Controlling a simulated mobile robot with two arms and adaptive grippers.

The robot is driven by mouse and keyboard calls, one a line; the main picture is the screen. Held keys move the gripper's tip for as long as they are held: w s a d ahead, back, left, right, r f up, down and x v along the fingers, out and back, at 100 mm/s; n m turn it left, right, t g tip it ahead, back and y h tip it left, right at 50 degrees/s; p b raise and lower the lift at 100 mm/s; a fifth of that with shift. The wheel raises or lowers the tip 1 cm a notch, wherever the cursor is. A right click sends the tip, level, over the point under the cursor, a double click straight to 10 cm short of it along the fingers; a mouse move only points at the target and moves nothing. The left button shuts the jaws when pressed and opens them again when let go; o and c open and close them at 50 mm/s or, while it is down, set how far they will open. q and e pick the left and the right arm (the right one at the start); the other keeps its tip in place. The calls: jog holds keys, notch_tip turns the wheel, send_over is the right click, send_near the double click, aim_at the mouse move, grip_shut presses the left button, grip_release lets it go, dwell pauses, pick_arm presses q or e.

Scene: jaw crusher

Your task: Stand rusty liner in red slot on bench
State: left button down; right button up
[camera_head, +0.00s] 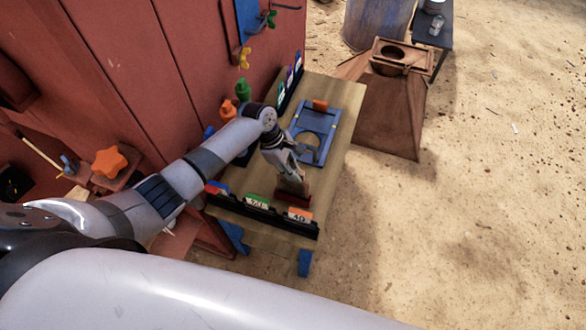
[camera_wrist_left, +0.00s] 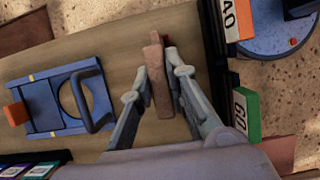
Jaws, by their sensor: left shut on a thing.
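The rusty liner (camera_head: 291,185) is a brown plate held at the near end of the wooden bench (camera_head: 335,150). My left gripper (camera_head: 288,172) is shut on it from above. In the left wrist view, the liner (camera_wrist_left: 158,75) lies between the two fingers of the gripper (camera_wrist_left: 160,82). A dark red piece, apparently the red slot (camera_head: 293,199), shows just below the liner. A small bit of red (camera_wrist_left: 166,41) shows at the liner's far end. The gripper hides part of the contact, so I cannot tell whether the liner is seated. My right gripper is out of view.
A blue plate with a round hole and handle (camera_head: 325,122) lies farther along the bench. A black rail with coloured number cards (camera_head: 262,208) runs along the near edge. A red machine wall (camera_head: 150,70) stands at left. A rusty hopper (camera_head: 385,115) stands on the sand at right.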

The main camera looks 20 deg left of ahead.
pick_arm(q)
jog(key=shift+f+b, duration=1.15)
jog(key=shift+f, duration=0.85)
jog(key=c, duration=1.5)
grip_release()
jog(key=shift+c, duration=0.2)
jog(key=shift+o, duration=0.3)
jog(key=shift+s+f, duration=0.1)
jog(key=shift+f, duration=0.05)
jog(key=v, duration=1.2)
